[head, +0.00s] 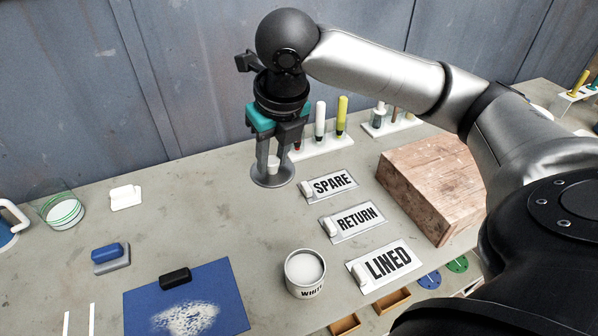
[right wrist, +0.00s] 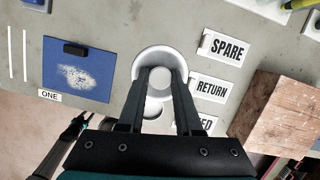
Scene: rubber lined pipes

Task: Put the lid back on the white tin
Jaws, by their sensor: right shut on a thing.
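The white tin (head: 305,274) stands upright and open at the front middle of the bench, white inside, with partly readable lettering on its side. My right gripper (head: 272,160) is shut on the knob of the round grey lid (head: 264,180). It holds the lid apart from the tin, behind it and to its left in the head view. In the right wrist view the lid (right wrist: 144,63) sits at the fingertips and partly hides the tin (right wrist: 152,108). My left gripper (right wrist: 76,126) shows small and dark at the lower left there; its jaws are unclear.
SPARE (head: 333,184), RETURN (head: 354,220) and LINED (head: 387,264) signs stand right of the tin. A wooden block (head: 430,190) is farther right. A blue mat (head: 235,302) with white specks and a black block (head: 175,279) lies left. Bench between lid and tin is clear.

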